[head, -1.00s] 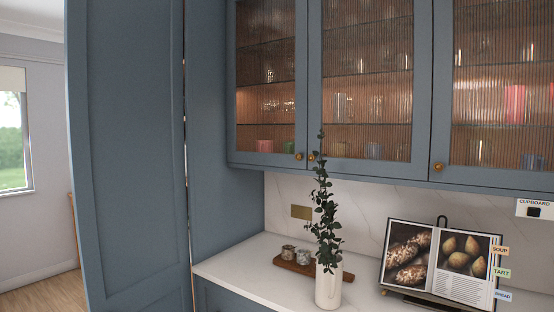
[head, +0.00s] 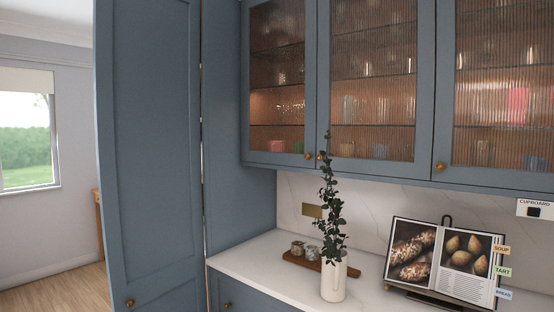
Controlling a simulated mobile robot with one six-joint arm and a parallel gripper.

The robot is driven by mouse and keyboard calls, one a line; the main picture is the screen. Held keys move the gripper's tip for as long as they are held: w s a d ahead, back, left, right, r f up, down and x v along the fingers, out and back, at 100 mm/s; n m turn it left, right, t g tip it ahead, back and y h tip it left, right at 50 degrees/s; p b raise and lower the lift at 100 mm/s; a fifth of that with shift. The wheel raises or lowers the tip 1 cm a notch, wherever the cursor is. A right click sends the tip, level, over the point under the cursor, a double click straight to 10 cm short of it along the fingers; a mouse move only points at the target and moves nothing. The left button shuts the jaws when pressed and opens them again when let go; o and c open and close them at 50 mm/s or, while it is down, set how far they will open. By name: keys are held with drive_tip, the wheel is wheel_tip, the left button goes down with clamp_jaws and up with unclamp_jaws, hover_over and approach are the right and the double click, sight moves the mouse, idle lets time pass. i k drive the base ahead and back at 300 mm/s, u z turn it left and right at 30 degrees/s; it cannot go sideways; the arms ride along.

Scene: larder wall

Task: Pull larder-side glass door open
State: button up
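The larder-side glass door (head: 278,105) is the leftmost reeded-glass door of the blue wall cabinet, beside the tall blue larder (head: 150,150). It looks shut. Its small brass knob (head: 308,156) is at its lower right corner, close beside the knob of the middle glass door (head: 320,156). Behind the glass, cups show dimly on shelves. The tip of a plant stem reaches up close to these knobs in the picture. My gripper is not in view.
A white vase (head: 333,279) with a tall leafy stem (head: 331,205) stands on the pale counter (head: 250,254) below the doors. A wooden board (head: 303,260) with small jars lies behind it. An open cookbook (head: 440,259) stands at right. Floor (head: 60,292) shows at left.

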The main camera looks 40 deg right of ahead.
sight(279, 43)
drive_tip(key=z, duration=0.5)
drive_tip(key=k, duration=0.15)
drive_tip(key=u, duration=2.15)
drive_tip(key=k, duration=0.6)
drive_tip(key=z, duration=0.55)
drive_tip(key=k, duration=0.75)
drive_tip(key=z, duration=0.7)
drive_tip(key=i, duration=1.5)
